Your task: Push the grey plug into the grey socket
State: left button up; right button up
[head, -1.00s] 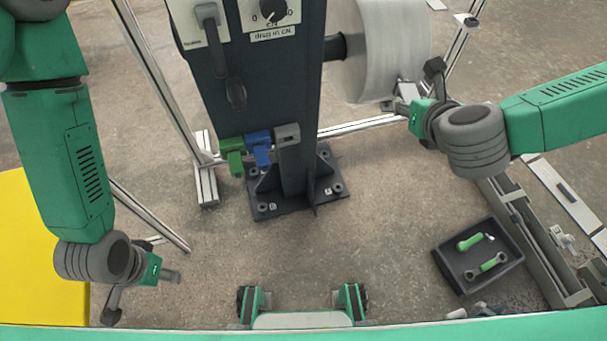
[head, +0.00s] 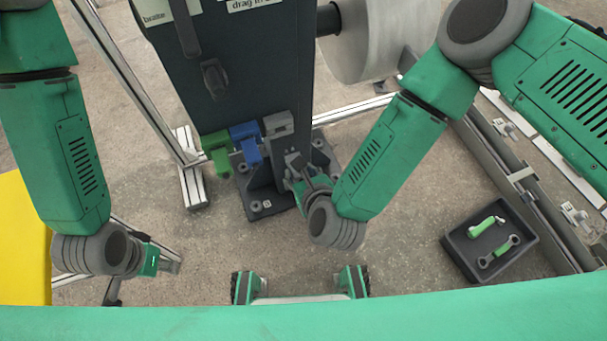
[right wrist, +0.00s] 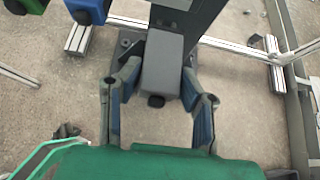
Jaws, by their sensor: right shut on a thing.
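The grey socket (head: 279,125) sits on the dark post beside a blue and a green connector. My right gripper (head: 297,172) is low in front of the post, just below the socket in the head view. In the right wrist view, my right gripper (right wrist: 160,105) has its fingers on both sides of the grey plug (right wrist: 163,62), a block with a black end facing the camera. The plug is partly hidden by the gripper in the head view, and whether it touches the socket cannot be told. My left gripper (head: 145,275) is at the lower left, fingers apart and empty.
The blue connector (head: 246,140) and green connector (head: 217,150) are left of the socket. The dark post (head: 245,80) stands on a bolted foot. A black tray (head: 455,255) with green-handled tools is at the right.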

aim_at(292, 154)
jog(key=w, duration=0.2)
jog(key=w+a+b, duration=0.1)
jog(key=shift+w+a, duration=0.2)
jog(key=shift+w, duration=0.15)
jog(key=shift+d, duration=0.1)
jog(key=shift+r, duration=0.1)
jog(key=shift+w, duration=0.3)
dwell(0.5)
jog(key=shift+w+a, duration=0.3)
jog(key=shift+w, duration=0.25)
